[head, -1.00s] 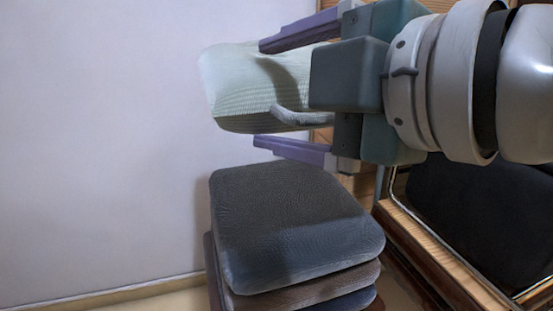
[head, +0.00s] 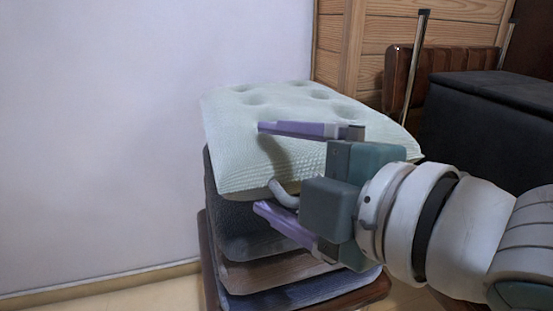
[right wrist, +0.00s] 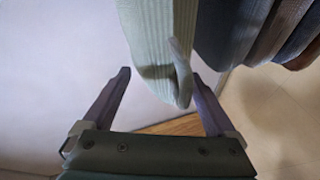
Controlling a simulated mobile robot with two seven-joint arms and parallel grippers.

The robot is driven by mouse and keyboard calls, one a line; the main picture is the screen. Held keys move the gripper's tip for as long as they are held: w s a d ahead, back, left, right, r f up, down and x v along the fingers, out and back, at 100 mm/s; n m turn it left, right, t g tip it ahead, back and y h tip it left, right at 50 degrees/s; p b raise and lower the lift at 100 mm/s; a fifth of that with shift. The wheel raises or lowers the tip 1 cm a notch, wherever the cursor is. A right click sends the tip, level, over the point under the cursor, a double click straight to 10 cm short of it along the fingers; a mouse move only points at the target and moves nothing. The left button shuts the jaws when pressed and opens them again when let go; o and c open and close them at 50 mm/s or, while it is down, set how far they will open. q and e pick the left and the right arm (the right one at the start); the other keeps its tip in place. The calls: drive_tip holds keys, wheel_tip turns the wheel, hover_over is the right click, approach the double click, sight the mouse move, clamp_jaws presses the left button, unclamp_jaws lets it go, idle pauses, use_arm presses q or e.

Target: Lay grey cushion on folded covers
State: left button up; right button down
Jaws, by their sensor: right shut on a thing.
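The grey cushion (head: 310,105) looks pale grey-green, with round dimples on top. In the head view it lies over the stack of folded covers (head: 245,225), roughly flat, its right end reaching past the stack. Whether its whole underside touches the top cover is hidden. The covers are dark grey, brown and blue. My right gripper (head: 259,167) is shut on the cushion's near edge, one finger above and one below. The right wrist view shows the cushion (right wrist: 155,35) between the fingers, with the covers (right wrist: 230,30) close beside it. My left gripper is not in view.
The stack rests on a dark reddish-brown wooden support (head: 375,290). A pale wall (head: 120,130) is at the left. A wooden panel (head: 410,40), a brown ribbed leather piece (head: 445,75) and a black padded box (head: 490,120) stand behind and to the right.

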drive_tip(key=shift+f, duration=0.5)
unclamp_jaws()
